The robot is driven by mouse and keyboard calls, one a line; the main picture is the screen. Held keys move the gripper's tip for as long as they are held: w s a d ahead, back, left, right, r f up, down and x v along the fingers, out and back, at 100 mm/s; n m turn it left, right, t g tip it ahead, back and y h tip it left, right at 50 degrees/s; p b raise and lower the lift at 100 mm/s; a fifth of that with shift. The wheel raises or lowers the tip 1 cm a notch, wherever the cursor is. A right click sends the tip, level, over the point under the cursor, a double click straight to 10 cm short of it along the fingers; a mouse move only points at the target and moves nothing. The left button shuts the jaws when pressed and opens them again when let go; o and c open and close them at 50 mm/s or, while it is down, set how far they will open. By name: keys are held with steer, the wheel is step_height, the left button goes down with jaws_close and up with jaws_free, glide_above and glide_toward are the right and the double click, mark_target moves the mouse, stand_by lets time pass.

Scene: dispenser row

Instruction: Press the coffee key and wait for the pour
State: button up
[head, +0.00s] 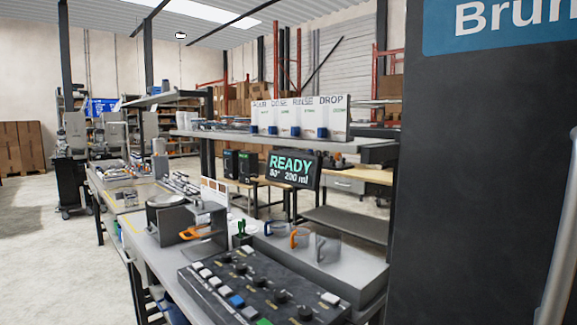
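A dark control panel (250,272) lies on the bench at the lower middle, cut off by the bottom edge. It carries a row of white keys (205,273), a blue key (237,301), a green key (263,322) and several black knobs. Its labels are too small to read, so I cannot tell which key is coffee. A black display (292,170) behind the panel reads "READY 80° 200 ml" in green and white. No pour shows. My gripper is not in view.
Clear mugs with coloured handles (298,238) stand behind the panel. A grey machine (200,222) with an orange handle stands left. White dispensers (300,117) line the shelf above. A large dark cabinet (490,180) blocks the right. Open floor (40,250) lies left.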

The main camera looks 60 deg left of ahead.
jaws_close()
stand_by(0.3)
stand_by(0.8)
